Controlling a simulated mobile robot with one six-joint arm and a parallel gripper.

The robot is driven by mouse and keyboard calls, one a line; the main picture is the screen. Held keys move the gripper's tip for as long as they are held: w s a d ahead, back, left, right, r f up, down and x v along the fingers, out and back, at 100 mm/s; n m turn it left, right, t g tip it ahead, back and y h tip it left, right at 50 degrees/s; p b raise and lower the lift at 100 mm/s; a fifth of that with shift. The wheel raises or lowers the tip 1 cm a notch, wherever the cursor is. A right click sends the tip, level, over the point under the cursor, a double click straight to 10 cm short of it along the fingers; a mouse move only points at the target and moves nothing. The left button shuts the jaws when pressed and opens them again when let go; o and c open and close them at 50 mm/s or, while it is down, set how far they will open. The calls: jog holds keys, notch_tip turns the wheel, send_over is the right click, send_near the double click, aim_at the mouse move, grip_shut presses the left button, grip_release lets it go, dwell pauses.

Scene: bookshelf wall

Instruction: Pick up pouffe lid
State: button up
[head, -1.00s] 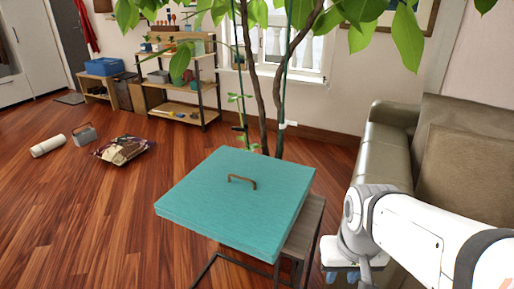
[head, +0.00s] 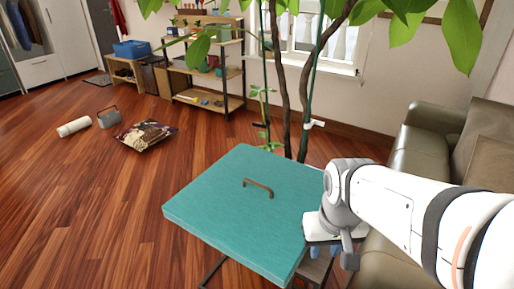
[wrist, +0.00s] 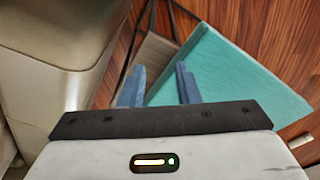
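The pouffe lid is a square teal slab (head: 225,203) with a small brown arched handle (head: 258,187) on its top. It lies over a dark-framed side table in the head view. The lid also shows in the wrist view (wrist: 232,75), with one corner pointing up; its handle is not visible there. My gripper (wrist: 160,82) shows two blue fingers apart with nothing between them. In the head view its blue fingertips (head: 325,249) are partly hidden behind my wrist, beside the lid's right edge.
An olive sofa (head: 421,150) stands close on the right and fills the left of the wrist view. Plant stems (head: 283,100) rise behind the lid. A patterned cushion (head: 146,134), a white roll (head: 74,127) and a grey box (head: 109,117) lie on the open wooden floor at left.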

jog(key=w+a+r+n+p, duration=0.3)
jog(key=w+r, duration=0.1)
jog(key=w, duration=0.4)
jog(key=n+g+p, duration=0.1)
jog(key=n+p, duration=0.7)
send_over(257, 184)
notch_tip(257, 184, down, 4)
jog(key=shift+w+a+f, duration=0.1)
jog(key=shift+a+f, duration=0.15)
jog(key=shift+f, duration=0.4)
jog(key=f, duration=0.7)
jog(key=shift+d, duration=0.3)
grip_shut()
jog(key=shift+r, duration=0.1)
